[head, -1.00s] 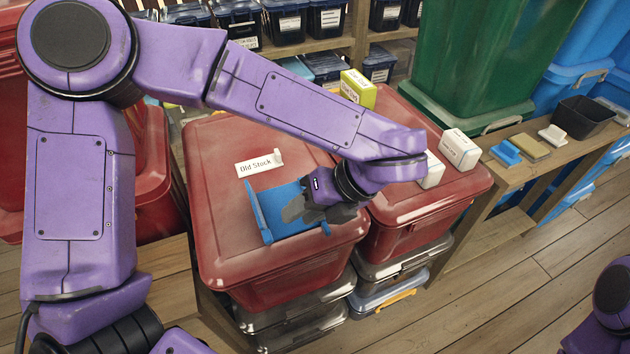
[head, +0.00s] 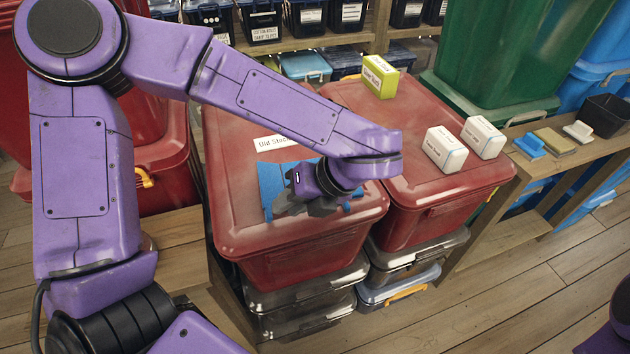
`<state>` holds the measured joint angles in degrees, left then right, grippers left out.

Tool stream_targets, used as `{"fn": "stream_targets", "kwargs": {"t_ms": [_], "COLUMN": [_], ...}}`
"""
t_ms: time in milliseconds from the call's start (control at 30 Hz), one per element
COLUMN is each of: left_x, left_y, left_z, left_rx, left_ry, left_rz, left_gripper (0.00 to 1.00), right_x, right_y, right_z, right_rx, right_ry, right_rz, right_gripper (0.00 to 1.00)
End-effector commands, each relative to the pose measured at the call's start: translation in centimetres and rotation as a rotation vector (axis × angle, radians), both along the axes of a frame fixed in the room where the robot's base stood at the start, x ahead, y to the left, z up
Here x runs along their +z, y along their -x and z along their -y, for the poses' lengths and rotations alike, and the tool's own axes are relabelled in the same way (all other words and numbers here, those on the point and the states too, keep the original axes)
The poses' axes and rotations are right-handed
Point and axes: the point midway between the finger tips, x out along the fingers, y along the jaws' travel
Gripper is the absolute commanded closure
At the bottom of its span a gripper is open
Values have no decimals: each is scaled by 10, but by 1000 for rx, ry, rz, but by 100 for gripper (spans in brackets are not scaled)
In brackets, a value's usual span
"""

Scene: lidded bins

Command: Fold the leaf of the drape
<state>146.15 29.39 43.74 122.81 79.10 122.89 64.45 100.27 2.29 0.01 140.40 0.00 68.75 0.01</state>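The blue drape (head: 272,182) lies on the lid of the left red bin (head: 235,222), below a white label reading "Old Stock" (head: 270,143). My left gripper (head: 290,207) is low over the drape and covers much of its middle and near edge. Its fingers are dark and partly merge with the drape, so I cannot tell whether they grip the leaf or how far they are apart.
The right red bin (head: 440,205) stands close beside, with two white boxes (head: 445,150) and a yellow-green box (head: 380,77) on its lid. A wooden bench (head: 560,160) at right holds brushes, a sponge and a black tub (head: 603,118). Wooden floor is clear in front.

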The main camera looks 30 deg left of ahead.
Motion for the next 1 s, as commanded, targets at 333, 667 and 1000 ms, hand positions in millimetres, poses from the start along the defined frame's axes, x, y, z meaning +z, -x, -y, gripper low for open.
{"fn": "stream_targets", "kwargs": {"t_ms": [333, 667, 1000], "left_x": [-2, -1, -4], "left_y": [1, 8, 10], "left_z": [-1, -6, -9], "left_rx": [1, 0, 0], "left_ry": [13, 106, 140], "left_rz": [14, 124, 162], "left_gripper": [100, 100, 100], "right_x": [-5, -22, -31], "right_y": [0, 0, 0], "right_z": [0, 0, 0], "right_rx": [0, 0, 0], "right_ry": [0, 0, 0], "right_rz": [0, 0, 0], "right_gripper": [57, 57, 57]}}
